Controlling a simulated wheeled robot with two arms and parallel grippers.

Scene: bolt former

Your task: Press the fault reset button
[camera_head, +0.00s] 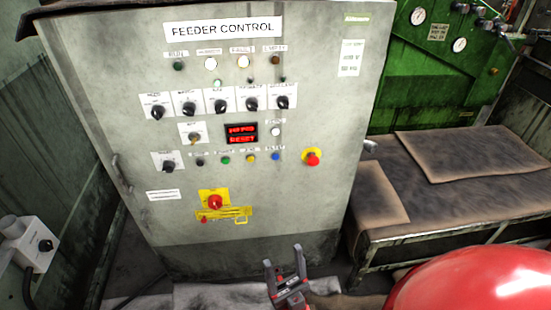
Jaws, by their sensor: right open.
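The grey FEEDER CONTROL cabinet (110,75) faces me. A row of small buttons runs under the red lit display (241,133): black (200,161), green (225,160), yellow (251,158) and blue (275,157). A white round button or lamp (276,132) sits right of the display. The small labels are too blurred to tell which one is the fault reset button. My right gripper (283,256) is open and empty, pointing up at the bottom centre, below the buttons and apart from them. My left gripper is not in view.
A red mushroom button on yellow (312,158) sits right of the row. A red rotary switch on yellow (215,202) is below it. Selector knobs (219,105) line up above. A worn bench (480,160) stands at right, a grey box (35,243) at left.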

